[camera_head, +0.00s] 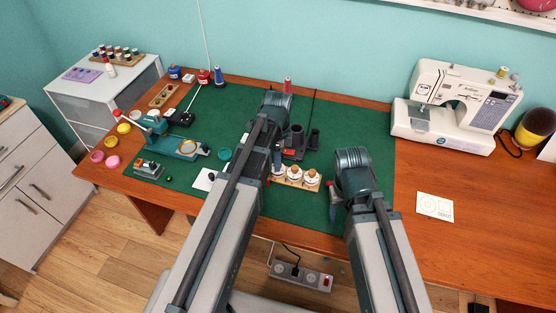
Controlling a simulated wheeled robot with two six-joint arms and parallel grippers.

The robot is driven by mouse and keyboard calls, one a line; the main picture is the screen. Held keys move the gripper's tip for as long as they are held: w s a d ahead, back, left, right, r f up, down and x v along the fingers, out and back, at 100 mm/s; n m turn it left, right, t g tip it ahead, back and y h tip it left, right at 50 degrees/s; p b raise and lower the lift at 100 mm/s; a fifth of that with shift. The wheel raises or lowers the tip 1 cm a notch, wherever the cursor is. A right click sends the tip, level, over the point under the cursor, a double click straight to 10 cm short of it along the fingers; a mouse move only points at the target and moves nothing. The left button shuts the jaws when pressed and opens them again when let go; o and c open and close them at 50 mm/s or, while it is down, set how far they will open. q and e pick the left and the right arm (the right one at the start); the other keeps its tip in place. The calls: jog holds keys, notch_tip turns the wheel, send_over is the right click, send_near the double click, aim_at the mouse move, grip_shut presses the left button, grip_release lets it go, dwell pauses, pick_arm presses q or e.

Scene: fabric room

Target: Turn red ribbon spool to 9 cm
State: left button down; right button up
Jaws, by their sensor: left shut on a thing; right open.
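A wooden rack (297,184) holds a row of white-faced ribbon spools, including one at its right end (312,177), on the green mat. The red ribbon spool (278,169) appears to be at the rack's left end, mostly hidden by my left arm. My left gripper (276,163) points down there and is shut, apparently on that spool. Its fingertips are hard to see, and the dial marks are too small to read. My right gripper (333,197) is open and empty over the mat, to the right of the rack.
A dark stand with two posts (296,143) is behind the rack. A teal-and-white machine (180,145) and small pots are at the left. A sewing machine (458,105) stands at the right, with a white card (435,207) in front. The mat's right part is clear.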

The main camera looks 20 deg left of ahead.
pick_arm(q)
jog(key=n, duration=0.4)
jog(key=shift+n, duration=0.3)
jog(key=n, duration=0.5)
jog(key=shift+s, duration=0.1)
jog(key=n, duration=0.9)
jog(key=shift+n+t, duration=0.3)
jog(key=n, duration=0.9)
jog(key=shift+n, duration=0.4)
jog(key=n, duration=0.9)
jog(key=shift+n, duration=0.3)
